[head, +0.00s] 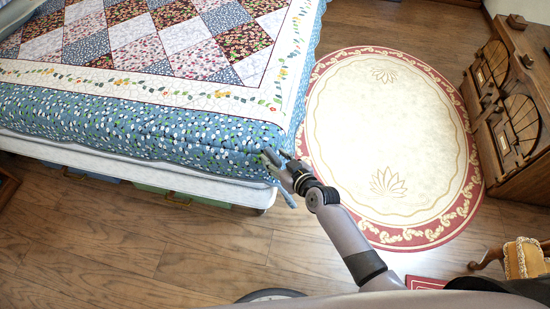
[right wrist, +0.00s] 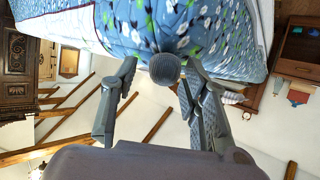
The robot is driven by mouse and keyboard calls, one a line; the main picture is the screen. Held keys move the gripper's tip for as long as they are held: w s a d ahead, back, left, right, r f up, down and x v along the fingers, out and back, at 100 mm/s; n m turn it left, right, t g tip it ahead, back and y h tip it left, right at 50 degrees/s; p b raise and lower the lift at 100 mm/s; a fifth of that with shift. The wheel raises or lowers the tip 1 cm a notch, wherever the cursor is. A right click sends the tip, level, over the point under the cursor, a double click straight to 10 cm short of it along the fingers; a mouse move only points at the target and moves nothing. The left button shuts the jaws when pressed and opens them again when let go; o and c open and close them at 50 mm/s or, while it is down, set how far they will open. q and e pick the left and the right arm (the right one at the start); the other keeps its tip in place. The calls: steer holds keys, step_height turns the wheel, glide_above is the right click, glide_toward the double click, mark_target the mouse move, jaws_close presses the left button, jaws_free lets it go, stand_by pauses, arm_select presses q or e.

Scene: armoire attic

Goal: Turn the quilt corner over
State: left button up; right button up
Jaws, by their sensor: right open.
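The patchwork quilt (head: 95,125) covers the bed, with a blue flowered border, a white band and a diamond pattern. Its near right corner (head: 268,140) hangs over the bed's edge and lies flat, not folded. My right gripper (head: 272,160) is at this corner, its fingers pointing at the blue border. In the right wrist view the two fingers (right wrist: 162,72) are spread apart, with the blue quilt (right wrist: 205,30) just past the tips. I cannot tell whether the fingers touch the cloth. My left gripper is not in view.
An oval cream rug (head: 400,130) with a red border lies on the wood floor right of the bed. A carved wooden cabinet (head: 515,90) stands at the right. A cushioned stool (head: 525,258) is at lower right. Boxes (head: 150,188) sit under the bed.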

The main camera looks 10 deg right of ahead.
steer(key=shift+w+a+f, duration=0.1)
steer(key=shift+w+a, duration=0.1)
steer(key=shift+w, duration=0.1)
steer(key=shift+c, duration=0.2)
jaws_close()
stand_by(0.6)
